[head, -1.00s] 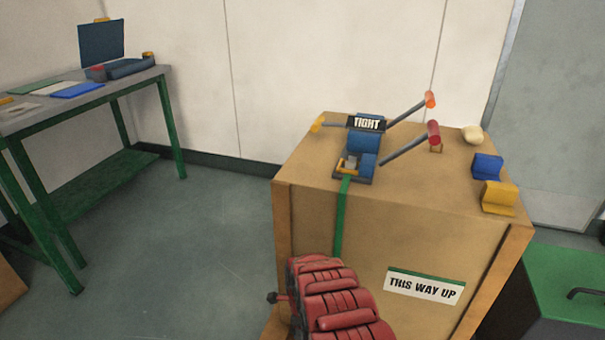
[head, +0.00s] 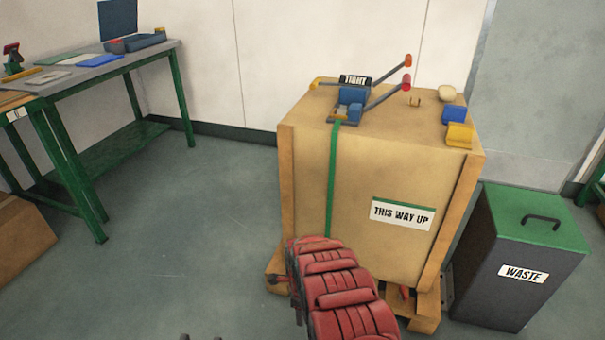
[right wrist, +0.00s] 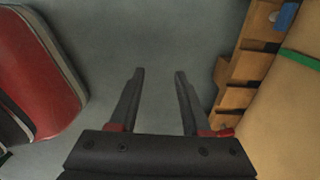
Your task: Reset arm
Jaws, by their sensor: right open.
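My right gripper shows in the right wrist view (right wrist: 158,90) with its two dark fingers apart and nothing between them, above bare floor. In the head view only dark tips of it (head: 201,337) show at the bottom edge, left of the crate. My red ribbed arm part (head: 343,292) stands in front of the crate's lower left. My left gripper is not in view.
The wooden crate (head: 300,185) stands on a pallet (head: 425,310); it also fills the right of the wrist view (right wrist: 290,115). A ratchet (head: 352,100) and green strap (head: 332,180) are on it. A waste bin (head: 515,265) stands right, a bench (head: 100,70) left. Floor between is clear.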

